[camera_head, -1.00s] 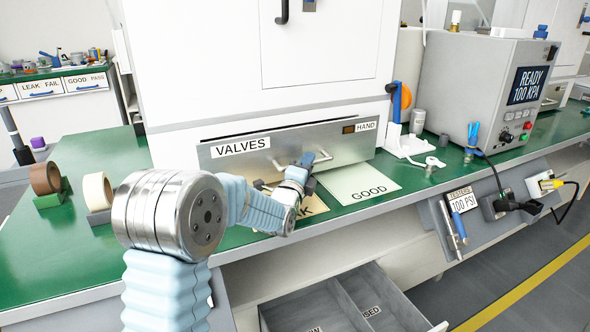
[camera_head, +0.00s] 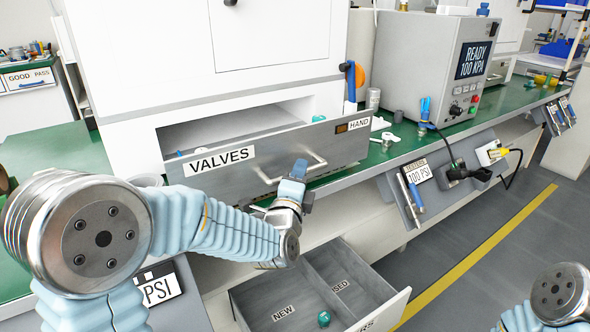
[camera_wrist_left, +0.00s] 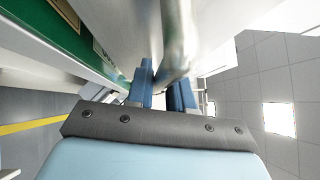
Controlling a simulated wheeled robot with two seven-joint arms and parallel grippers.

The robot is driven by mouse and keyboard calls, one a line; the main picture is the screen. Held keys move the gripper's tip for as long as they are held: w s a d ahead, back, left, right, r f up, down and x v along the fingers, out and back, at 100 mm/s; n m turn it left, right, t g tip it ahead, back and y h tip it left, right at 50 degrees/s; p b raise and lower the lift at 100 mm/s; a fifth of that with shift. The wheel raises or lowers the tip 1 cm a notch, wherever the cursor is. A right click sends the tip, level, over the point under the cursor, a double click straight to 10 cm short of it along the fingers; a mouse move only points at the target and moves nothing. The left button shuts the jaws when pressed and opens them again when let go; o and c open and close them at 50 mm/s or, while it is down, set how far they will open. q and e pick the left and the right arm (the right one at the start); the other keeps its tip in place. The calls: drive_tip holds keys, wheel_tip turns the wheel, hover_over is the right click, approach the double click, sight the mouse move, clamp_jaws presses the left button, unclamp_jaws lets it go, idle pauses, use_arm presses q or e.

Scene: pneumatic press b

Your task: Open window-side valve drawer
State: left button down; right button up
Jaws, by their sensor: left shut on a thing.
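The valve drawer (camera_head: 232,166) is a grey-fronted drawer labelled VALVES, in the white press cabinet (camera_head: 240,60). It stands pulled out, with its dark opening and some small white and teal pieces showing behind the front. My left gripper (camera_head: 297,172) is at the drawer's silver bar handle (camera_head: 270,176), its jaws shut on it. In the left wrist view, the blue fingers (camera_wrist_left: 163,92) sit on either side of the metal handle bar (camera_wrist_left: 178,45). My right arm shows only at the lower right corner of the head view; its gripper is out of view.
Below, an open grey drawer (camera_head: 250,301) with sections marked NEW and USED holds a teal piece (camera_head: 324,319). A grey READY 100 KPA tester (camera_head: 425,60) stands on the green bench to the right.

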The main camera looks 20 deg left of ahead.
use_arm(q)
drive_tip(key=c, duration=1.1)
unclamp_jaws()
drive_tip(key=s+f+b, duration=0.2)
drive_tip(key=s+b, duration=0.6)
drive_tip(key=s, duration=0.5)
drive_tip(key=shift+s+d, duration=0.3)
drive_tip(key=shift+d, duration=0.05)
